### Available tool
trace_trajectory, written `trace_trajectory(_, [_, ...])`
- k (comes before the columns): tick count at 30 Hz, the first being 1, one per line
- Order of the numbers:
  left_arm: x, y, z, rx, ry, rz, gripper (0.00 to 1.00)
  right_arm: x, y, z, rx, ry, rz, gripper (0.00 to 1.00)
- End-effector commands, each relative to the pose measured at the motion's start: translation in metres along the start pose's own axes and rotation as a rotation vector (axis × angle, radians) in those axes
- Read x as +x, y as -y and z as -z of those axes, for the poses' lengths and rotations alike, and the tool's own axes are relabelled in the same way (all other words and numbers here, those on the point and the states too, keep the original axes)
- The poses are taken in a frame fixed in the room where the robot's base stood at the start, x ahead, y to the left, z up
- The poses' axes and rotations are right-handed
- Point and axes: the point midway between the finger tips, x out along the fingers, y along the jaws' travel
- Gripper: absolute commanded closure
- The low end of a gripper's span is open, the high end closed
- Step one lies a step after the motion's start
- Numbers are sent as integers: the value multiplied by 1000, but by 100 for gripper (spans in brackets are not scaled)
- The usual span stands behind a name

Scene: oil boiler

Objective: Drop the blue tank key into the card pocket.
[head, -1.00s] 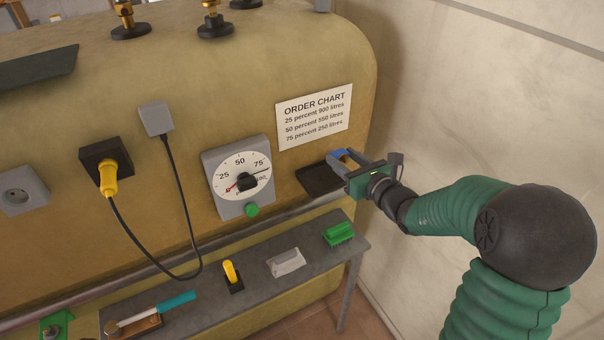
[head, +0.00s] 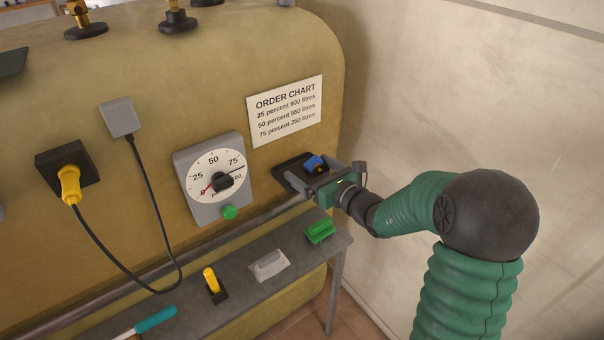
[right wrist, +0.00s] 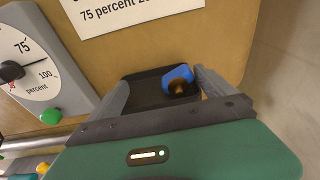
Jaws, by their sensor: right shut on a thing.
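The blue tank key (head: 314,163), with a brownish part below its blue head, is at the fingertips of my right gripper (head: 309,178). In the right wrist view the key (right wrist: 178,76) shows between the two fingers, close to the right one. My right gripper is shut on it. The black card pocket (head: 287,168) is fixed to the tank front below the order chart, and it also shows in the right wrist view (right wrist: 143,90). The key overlaps the pocket in both views; I cannot tell how deep it sits. My left gripper is not in view.
The dial gauge (head: 214,182) with a green button is left of the pocket. Below, a grey shelf (head: 288,262) holds a green brush (head: 320,230), a grey block (head: 269,264) and a yellow-handled item (head: 211,281). A pale wall (head: 440,90) is close on the right.

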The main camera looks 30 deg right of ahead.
Motion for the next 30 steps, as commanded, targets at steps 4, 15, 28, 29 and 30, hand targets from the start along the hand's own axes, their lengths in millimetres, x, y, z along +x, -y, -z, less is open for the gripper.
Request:
trace_trajectory(4, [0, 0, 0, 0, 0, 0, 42, 3, -7, 2, 1, 0, -19, 12])
trace_trajectory(15, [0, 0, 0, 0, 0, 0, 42, -4, -2, 1, 1, 3, -16, 12])
trace_trajectory(28, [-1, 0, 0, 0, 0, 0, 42, -122, 4, 2, 5, 2, 0, 12])
trace_trajectory(29, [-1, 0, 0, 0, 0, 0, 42, -131, 5, 2, 5, 1, 0, 12])
trace_trajectory(30, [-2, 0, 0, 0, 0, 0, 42, -141, 6, 3, 7, 1, 0, 12])
